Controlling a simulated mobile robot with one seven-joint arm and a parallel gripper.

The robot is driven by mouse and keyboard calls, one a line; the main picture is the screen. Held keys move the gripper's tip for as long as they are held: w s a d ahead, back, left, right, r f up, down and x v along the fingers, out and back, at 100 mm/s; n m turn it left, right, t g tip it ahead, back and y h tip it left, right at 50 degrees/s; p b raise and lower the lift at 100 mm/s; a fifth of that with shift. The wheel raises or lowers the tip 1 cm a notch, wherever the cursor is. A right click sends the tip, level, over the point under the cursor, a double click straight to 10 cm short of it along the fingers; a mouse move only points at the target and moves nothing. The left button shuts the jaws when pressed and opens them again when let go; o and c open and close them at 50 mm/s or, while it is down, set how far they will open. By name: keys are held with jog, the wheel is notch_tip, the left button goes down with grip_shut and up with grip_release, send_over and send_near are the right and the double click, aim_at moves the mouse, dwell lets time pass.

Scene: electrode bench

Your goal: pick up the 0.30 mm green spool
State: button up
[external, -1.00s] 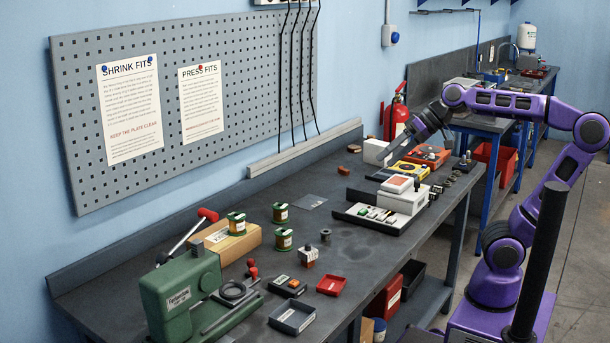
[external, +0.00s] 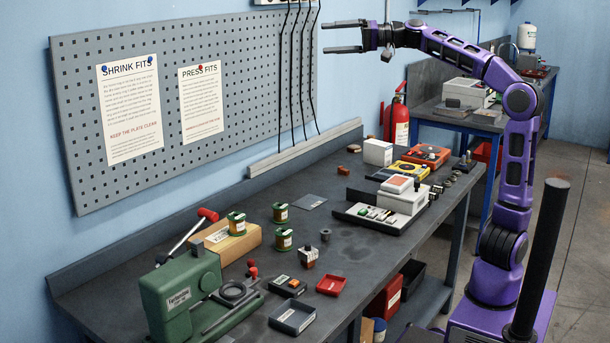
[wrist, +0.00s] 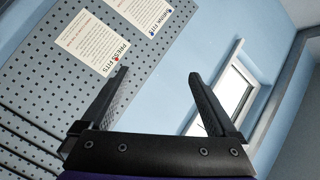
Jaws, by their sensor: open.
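Three green spools stand on the bench in the external view. My gripper (external: 326,36) is open and empty, high above the bench and well above the spools. The wrist view also shows my gripper (wrist: 158,76) with its fingers apart and nothing between them. No spool shows in the wrist view.
A green press (external: 178,298) with a red-knobbed lever stands at the bench's near left end. The pegboard (external: 250,80) is on the wall behind.

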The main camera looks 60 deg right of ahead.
jog(key=a+r, duration=0.3)
jog(key=a, duration=0.4)
jog(key=w+a+f+y, duration=0.1)
jog(key=w+a+f, duration=0.2)
jog(key=a+f, duration=0.25)
jog(key=w+a+f+m+g+b, duration=0.1)
jog(key=w+f+m, duration=0.3)
jog(key=f, duration=0.5)
jog(key=w+a+f+m+g+b, duration=0.1)
jog(key=w+a+f+m, duration=0.1)
jog(key=w+f, duration=0.65)
jog(key=w+d+f+m+t+h, duration=0.1)
jog(key=d+f+m+t+h, duration=0.1)
jog(key=d+f+m, duration=0.75)
jog(key=w+d+f+m+t+h+b, duration=0.15)
jog(key=d+f+m, duration=0.4)
jog(key=f, duration=0.65)
jog(key=w+d+f+m+t+h, duration=0.2)
jog(key=d+f+m, duration=0.55)
jog(key=f, duration=0.35)
send_near(273, 218)
jog(key=w+r, duration=0.1)
jog(key=r, duration=0.1)
jog(key=w+r, duration=0.1)
jog(key=shift+w+a+r+b, duration=0.3)
jog(key=shift+a+r+b, duration=0.05)
jog(key=shift+r, duration=0.05)
jog(key=shift+b+x, duration=0.3)
jog(key=shift+x, duration=3.5)
